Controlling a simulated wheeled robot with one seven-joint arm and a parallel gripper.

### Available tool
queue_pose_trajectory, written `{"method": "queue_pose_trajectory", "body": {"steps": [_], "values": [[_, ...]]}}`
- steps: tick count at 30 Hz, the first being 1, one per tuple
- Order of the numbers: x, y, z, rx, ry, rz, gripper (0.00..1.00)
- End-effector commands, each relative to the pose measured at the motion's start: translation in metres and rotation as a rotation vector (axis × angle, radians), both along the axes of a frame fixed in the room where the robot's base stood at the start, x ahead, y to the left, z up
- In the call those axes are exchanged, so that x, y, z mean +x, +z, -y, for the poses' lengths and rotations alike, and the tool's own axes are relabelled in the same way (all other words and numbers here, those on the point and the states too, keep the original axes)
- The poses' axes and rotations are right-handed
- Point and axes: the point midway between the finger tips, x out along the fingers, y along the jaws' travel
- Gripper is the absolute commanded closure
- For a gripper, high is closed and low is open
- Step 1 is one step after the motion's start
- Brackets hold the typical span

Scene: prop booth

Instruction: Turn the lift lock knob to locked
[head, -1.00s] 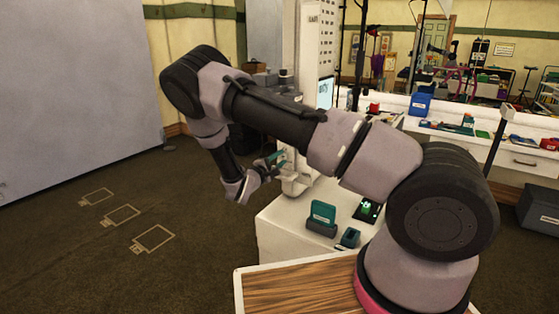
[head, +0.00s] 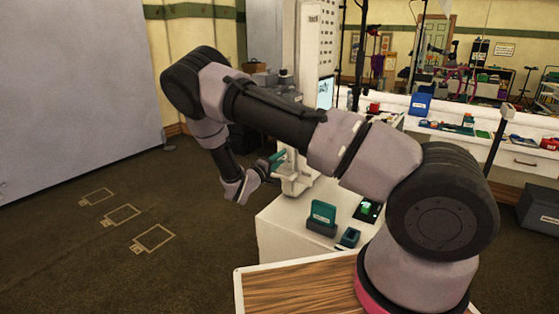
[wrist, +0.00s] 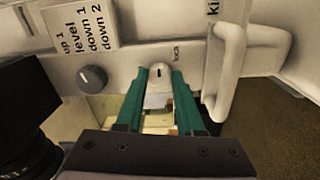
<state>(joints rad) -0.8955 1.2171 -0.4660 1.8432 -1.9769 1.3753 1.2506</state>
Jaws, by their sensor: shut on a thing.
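The pale mark looks roughly upright. The fingers partly hide the knob's sides. In the head view my gripper (head: 273,164) is at the white lift column, and the knob is hidden there.
A round grey knob (wrist: 93,78) sits left, under a label with "up 1", "level", "down 1" and "down 2". A pale handle (wrist: 226,72) sticks out close on the right. A teal block in a holder (head: 322,214) stands on the white cabinet (head: 275,225).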

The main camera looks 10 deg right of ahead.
Motion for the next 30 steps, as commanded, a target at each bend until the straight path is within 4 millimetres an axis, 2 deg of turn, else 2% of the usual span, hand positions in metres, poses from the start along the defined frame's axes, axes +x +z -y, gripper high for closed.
{"method": "queue_pose_trajectory", "body": {"steps": [9,10,12,23,26,30], "values": [[-0.001,-0.002,-0.001,0.002,0.001,-0.002,1.00],[-0.001,-0.002,-0.001,0.002,0.001,-0.002,0.59],[-0.001,-0.002,-0.001,0.002,0.000,-0.002,0.33],[-0.002,-0.001,-0.002,0.001,0.000,0.000,0.33],[-0.009,-0.001,-0.010,0.002,0.001,-0.001,0.33],[-0.027,-0.002,-0.029,0.003,0.004,0.000,0.33]]}}
